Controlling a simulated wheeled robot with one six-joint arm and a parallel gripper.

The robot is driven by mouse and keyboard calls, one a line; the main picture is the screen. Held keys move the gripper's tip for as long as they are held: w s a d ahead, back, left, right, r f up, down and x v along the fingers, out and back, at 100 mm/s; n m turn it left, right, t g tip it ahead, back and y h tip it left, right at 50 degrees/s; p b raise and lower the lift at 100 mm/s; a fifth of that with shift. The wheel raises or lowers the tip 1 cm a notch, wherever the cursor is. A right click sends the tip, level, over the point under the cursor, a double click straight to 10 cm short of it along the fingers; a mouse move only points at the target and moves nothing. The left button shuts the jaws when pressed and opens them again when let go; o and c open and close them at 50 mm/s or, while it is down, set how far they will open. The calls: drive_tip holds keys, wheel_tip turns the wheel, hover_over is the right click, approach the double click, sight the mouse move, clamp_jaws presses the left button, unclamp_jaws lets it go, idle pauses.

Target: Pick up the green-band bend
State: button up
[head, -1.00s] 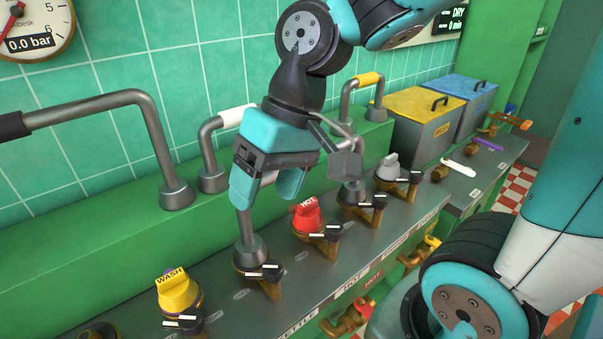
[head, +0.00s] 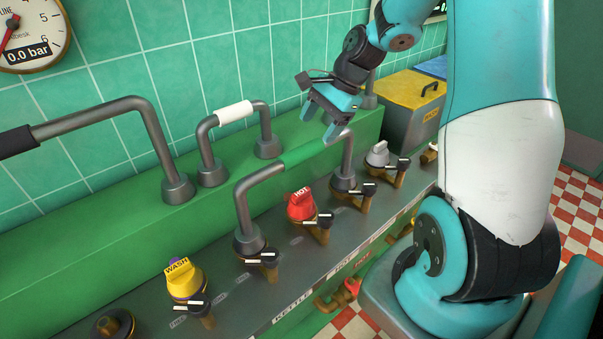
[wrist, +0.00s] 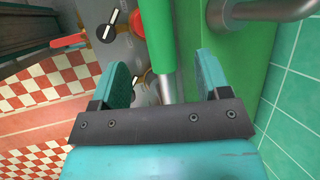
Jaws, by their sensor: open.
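The green-band bend (head: 304,153) is a grey U-shaped pipe with a green sleeve on its top run. Both its ends stand upright in fittings on the grey counter. My gripper (head: 321,122) is open and empty, above and behind the right part of the bend. In the wrist view the green band (wrist: 158,38) and grey pipe run between the two fingers of my gripper (wrist: 164,72), lying beyond them. The fingers look apart from the pipe, though the exact height gap is hard to tell.
A white-band bend (head: 235,112) stands behind on the green ledge, with a larger black-sleeved pipe (head: 100,112) at left. The red HOT knob (head: 301,204), yellow WASH knob (head: 182,280) and grey knob (head: 377,154) line the counter. A yellow-lidded bin (head: 402,98) stands at back right.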

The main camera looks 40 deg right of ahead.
sight(304, 147)
drive_tip(key=p+x, duration=0.2)
drive_tip(key=x, duration=0.7)
drive_tip(key=shift+s+a, duration=0.1)
drive_tip(key=shift+s, duration=0.05)
drive_tip(key=shift+r, duration=0.15)
drive_tip(key=c, duration=1.2)
drive_tip(key=shift+r, duration=0.15)
wheel_tip(304, 147, up, 20)
drive_tip(key=shift+f+b, duration=0.1)
drive_tip(key=shift+b, duration=0.55)
